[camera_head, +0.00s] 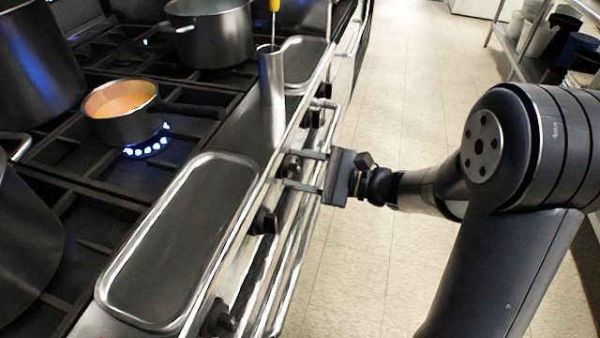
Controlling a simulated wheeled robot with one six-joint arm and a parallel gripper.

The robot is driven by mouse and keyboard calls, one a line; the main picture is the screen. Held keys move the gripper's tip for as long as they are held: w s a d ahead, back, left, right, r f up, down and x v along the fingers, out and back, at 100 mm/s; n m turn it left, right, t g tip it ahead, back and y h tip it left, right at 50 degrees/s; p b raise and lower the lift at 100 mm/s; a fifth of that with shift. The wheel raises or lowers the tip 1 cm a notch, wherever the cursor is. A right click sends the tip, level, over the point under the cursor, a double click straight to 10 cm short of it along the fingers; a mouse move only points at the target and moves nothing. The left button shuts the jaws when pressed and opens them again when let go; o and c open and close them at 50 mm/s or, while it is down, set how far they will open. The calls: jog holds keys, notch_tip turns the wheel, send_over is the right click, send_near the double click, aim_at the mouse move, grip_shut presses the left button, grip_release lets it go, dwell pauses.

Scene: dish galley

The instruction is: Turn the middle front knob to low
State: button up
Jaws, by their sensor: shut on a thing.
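The middle front knob (291,165) is a dark knob on the steel front panel of the stove, in the head view. My gripper (297,170) reaches it from the right, across the front rail, with one finger on each side. It is shut on the knob. The knob's pointer and any markings are too small or hidden to read. A blue flame (147,148) burns under the small saucepan (122,115) with orange contents.
Other dark knobs sit along the same panel, nearer (264,221) and farther (312,117). A steel rail (285,285) runs in front. An empty tray (180,240) and a steel cylinder with a yellow-handled utensil (272,95) stand on the stove edge. The right floor is open.

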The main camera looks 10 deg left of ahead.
dwell(0.4)
jog(key=o, duration=1)
jog(key=d, duration=0.7)
jog(key=s+d+p, duration=0.1)
jog(key=d, duration=0.2)
jog(key=shift+d, duration=0.4)
jog(key=shift+w+a, duration=0.1)
jog(key=a, duration=0.7)
jog(key=a+b, duration=0.1)
jog(key=a, duration=0.2)
jog(key=shift+w+a, duration=0.3)
jog(key=shift+w, duration=0.1)
jog(key=shift+d, duration=0.1)
